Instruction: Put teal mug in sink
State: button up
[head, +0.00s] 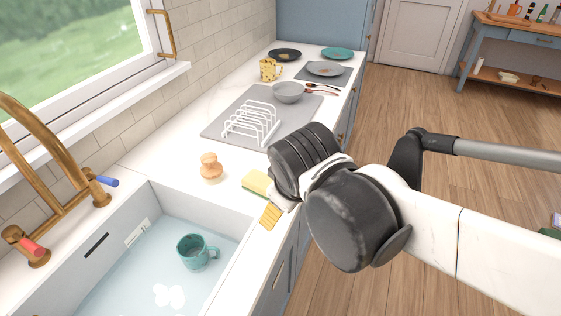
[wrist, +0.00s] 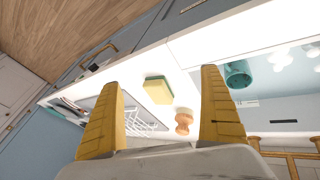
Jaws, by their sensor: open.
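The teal mug (head: 194,254) sits inside the sink (head: 238,262), on the pale blue basin floor, with its handle to the right. It looks upright. In the wrist view the mug (wrist: 238,73) is beyond the right finger, partly hidden by it. My gripper (head: 270,216) is above the counter edge beside the sink, apart from the mug; one yellow finger shows in the head view. In the wrist view my gripper (wrist: 161,79) has its two yellow fingers wide apart with nothing held between them.
A yellow-green sponge (head: 257,183) and a wooden brush (head: 211,168) stand on the counter near my gripper. A white dish rack (head: 252,122), grey bowl (head: 288,92) and yellow mug (head: 268,69) are farther back. The brass faucet (head: 45,165) rises at the sink's left.

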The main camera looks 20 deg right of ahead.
jog(key=shift+s+d+r+m+t+y, duration=0.15)
jog(key=shift+s+d+m+t+y, duration=0.1)
jog(key=shift+s+d+m, duration=0.6)
jog(key=shift+s+d+r+m+t+y, duration=0.1)
jog(key=shift+s+d+m+t+y, duration=0.3)
jog(key=shift+m, duration=0.8)
jog(key=shift+s+d+r+m+t+h, duration=0.15)
jog(key=shift+s+d+m, duration=0.2)
jog(key=shift+s+m, duration=0.6)
jog(key=shift+w, duration=0.15)
